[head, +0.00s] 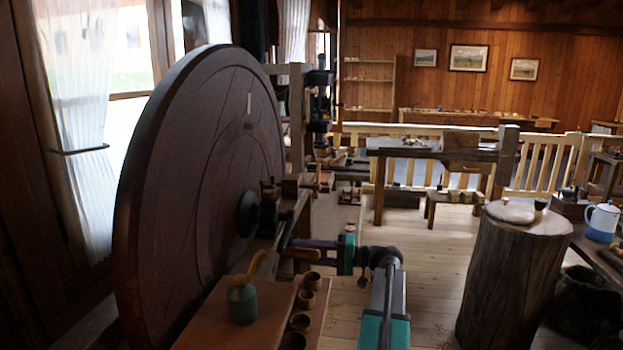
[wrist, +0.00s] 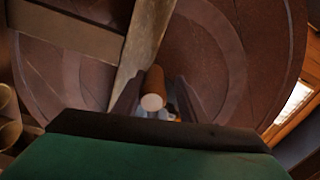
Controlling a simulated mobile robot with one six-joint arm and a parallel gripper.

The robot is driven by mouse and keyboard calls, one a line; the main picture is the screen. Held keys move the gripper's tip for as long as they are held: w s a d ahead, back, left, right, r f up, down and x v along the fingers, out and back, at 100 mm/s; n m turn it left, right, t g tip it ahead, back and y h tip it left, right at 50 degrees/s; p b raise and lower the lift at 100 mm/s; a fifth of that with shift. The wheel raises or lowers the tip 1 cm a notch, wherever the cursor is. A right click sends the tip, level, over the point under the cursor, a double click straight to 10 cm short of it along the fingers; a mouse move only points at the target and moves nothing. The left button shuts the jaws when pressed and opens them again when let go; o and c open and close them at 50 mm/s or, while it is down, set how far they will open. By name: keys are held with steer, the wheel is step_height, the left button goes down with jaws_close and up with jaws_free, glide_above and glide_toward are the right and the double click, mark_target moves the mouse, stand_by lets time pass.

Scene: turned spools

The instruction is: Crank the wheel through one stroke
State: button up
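The big dark wooden wheel (head: 190,170) stands upright at the left in the head view, and its face (wrist: 215,60) fills the back of the wrist view. A pale crank bar (wrist: 143,45) crosses in front of it. The brown round crank handle (wrist: 154,82) points at the wrist camera with its pale end showing; it also shows in the head view (head: 300,253). My gripper (wrist: 156,92) has a dark finger on each side of the handle, with gaps visible. In the head view my gripper (head: 305,245) is at the handle.
A bench (head: 235,325) below my gripper holds a green bottle (head: 242,300) with a yellow spout and several small wooden cups (head: 300,322). A chopping stump (head: 510,270) stands at the right. Open floor (head: 430,260) lies between.

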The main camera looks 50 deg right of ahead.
steer(key=shift+s+a+r+m+p, duration=0.1)
steer(key=shift+r+m+p, duration=0.65)
steer(key=shift+r+p, duration=0.8)
steer(key=shift+r+m+p, duration=0.75)
steer(key=shift+r+p, duration=0.05)
steer(key=shift+p, duration=1.45)
steer(key=r+m+p, duration=0.1)
steer(key=p, duration=0.1)
steer(key=shift+r+p, duration=0.35)
steer(key=shift+r, duration=0.05)
steer(key=r+m+p, duration=0.2)
steer(key=p, duration=0.1)
steer(key=d+r+m+p, duration=0.1)
steer(key=p, duration=0.1)
steer(key=shift+w, duration=0.35)
steer(key=w+d+r+m+p, duration=0.4)
steer(key=d+r+m+p, duration=0.2)
steer(key=m, duration=0.4)
steer(key=shift+w+d+r+p, duration=0.4)
steer(key=shift+d+r, duration=0.5)
steer(key=shift+r, duration=0.2)
